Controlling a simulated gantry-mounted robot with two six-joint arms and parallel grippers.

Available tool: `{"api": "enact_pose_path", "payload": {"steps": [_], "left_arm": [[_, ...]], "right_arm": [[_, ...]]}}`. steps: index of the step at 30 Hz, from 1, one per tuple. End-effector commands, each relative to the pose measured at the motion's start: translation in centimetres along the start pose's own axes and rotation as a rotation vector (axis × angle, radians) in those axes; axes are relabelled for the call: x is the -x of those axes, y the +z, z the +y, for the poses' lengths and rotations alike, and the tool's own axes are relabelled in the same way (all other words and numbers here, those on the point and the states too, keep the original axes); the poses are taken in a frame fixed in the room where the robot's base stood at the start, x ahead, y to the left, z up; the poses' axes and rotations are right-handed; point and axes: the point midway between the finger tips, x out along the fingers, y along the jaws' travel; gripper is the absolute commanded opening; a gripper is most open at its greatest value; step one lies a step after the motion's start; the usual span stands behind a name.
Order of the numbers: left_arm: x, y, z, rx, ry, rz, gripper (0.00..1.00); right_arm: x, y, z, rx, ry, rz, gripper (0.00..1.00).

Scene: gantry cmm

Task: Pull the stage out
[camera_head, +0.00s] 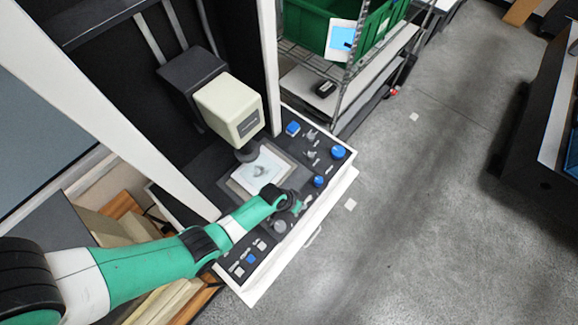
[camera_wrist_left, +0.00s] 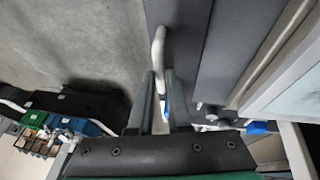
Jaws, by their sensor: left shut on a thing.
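The stage (camera_head: 243,181) is a pale plate in a dark frame, with a small translucent piece on it, below the cream measuring head (camera_head: 229,107) in the head view. My left gripper (camera_head: 298,204) is at the machine's front edge, just in front of the stage. In the left wrist view, my left gripper (camera_wrist_left: 161,78) is shut on a pale curved bar handle (camera_wrist_left: 159,42), which is fixed beside a dark grey slab (camera_wrist_left: 225,50). The fingers hide part of the handle. My right gripper is out of view.
Control panels with blue and grey knobs (camera_head: 338,152) flank the stage front. A wire shelf with a green bin (camera_head: 310,28) stands behind to the right. Stacked boards (camera_head: 120,225) lie at left. The grey floor (camera_head: 430,200) in front of the machine is mostly clear.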

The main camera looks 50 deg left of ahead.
Motion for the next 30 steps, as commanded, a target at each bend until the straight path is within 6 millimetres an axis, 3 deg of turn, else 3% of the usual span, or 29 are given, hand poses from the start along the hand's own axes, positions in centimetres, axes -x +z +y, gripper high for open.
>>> {"api": "enact_pose_path", "payload": {"steps": [1, 3, 9, 20, 21, 25, 30], "left_arm": [[-0.4, 0.2, 1.9, -0.008, 0.008, -0.003, 0.0], [-0.8, 0.4, 3.8, -0.009, 0.007, -0.002, 0.0], [-1.4, 0.6, 7.0, -0.002, 0.002, 0.0, 0.0], [-1.4, 0.6, 7.4, 0.0, -0.001, 0.001, 0.0], [-1.4, 0.6, 7.3, 0.0, -0.001, 0.001, 0.23], [-1.3, 0.6, 7.3, 0.0, 0.0, 0.001, 0.46], [-1.3, 0.6, 7.4, 0.0, 0.0, 0.001, 0.46]], "right_arm": [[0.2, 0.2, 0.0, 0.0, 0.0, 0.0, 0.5], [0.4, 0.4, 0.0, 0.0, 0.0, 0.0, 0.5], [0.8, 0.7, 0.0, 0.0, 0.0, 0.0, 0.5], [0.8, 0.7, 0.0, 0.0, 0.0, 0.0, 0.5], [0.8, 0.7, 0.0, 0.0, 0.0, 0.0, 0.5], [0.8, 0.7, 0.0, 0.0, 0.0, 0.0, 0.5], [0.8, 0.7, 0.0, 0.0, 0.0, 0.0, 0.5]]}}
